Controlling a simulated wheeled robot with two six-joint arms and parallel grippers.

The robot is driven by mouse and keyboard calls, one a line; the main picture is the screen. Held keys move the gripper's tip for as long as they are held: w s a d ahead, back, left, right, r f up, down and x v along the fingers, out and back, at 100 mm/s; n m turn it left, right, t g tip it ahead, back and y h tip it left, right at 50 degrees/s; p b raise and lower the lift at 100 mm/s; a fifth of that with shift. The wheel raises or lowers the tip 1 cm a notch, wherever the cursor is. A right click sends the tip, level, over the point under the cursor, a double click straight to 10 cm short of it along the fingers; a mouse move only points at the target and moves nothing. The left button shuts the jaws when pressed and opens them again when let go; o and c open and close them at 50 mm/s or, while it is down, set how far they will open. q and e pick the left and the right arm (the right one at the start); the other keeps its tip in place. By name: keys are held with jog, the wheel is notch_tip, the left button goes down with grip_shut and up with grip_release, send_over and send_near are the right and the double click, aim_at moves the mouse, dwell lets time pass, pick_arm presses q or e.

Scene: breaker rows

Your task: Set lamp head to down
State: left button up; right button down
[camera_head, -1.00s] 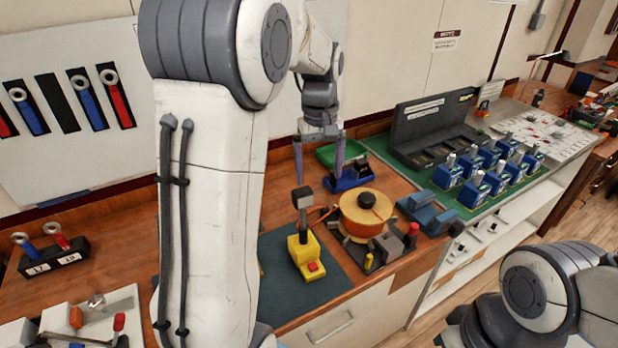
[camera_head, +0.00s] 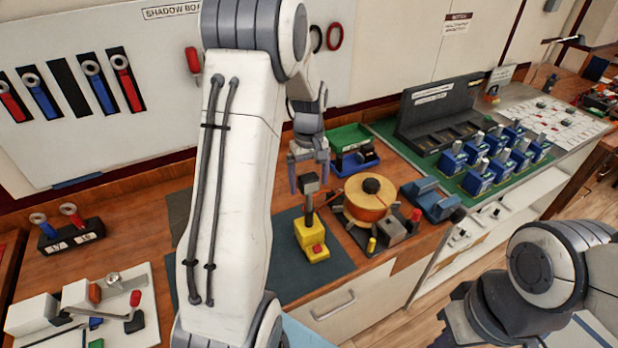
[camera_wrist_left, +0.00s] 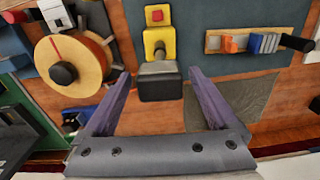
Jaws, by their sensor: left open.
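The lamp has a yellow base (camera_head: 312,240) with a red button, a thin post and a dark grey box-shaped head (camera_head: 310,183) on top. In the left wrist view the lamp head (camera_wrist_left: 159,84) lies between the fingers, with the yellow base (camera_wrist_left: 159,42) beyond it. My left gripper (camera_head: 309,174) is open, its purple fingers on either side of the head. A gap shows on both sides in the wrist view, so neither finger appears to touch it. I cannot tell exactly which way the head points. My right arm shows at lower right, but its gripper fingers are not visible.
An orange reel (camera_head: 367,200) stands close to the right of the lamp. A green tray (camera_head: 350,137) is behind. Blue breakers (camera_head: 480,172) sit on a green mat farther right. A dark mat (camera_head: 335,262) lies under the lamp, with bare space in front.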

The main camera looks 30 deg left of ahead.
aim_at(309, 176)
pick_arm(q)
grip_shut()
notch_tip(309, 176, down, 8)
jog(key=b, duration=0.5)
jog(key=shift+r, duration=0.3)
grip_release()
notch_tip(309, 176, up, 10)
jog(key=shift+r+b, duration=0.25)
jog(key=shift+b, duration=0.6)
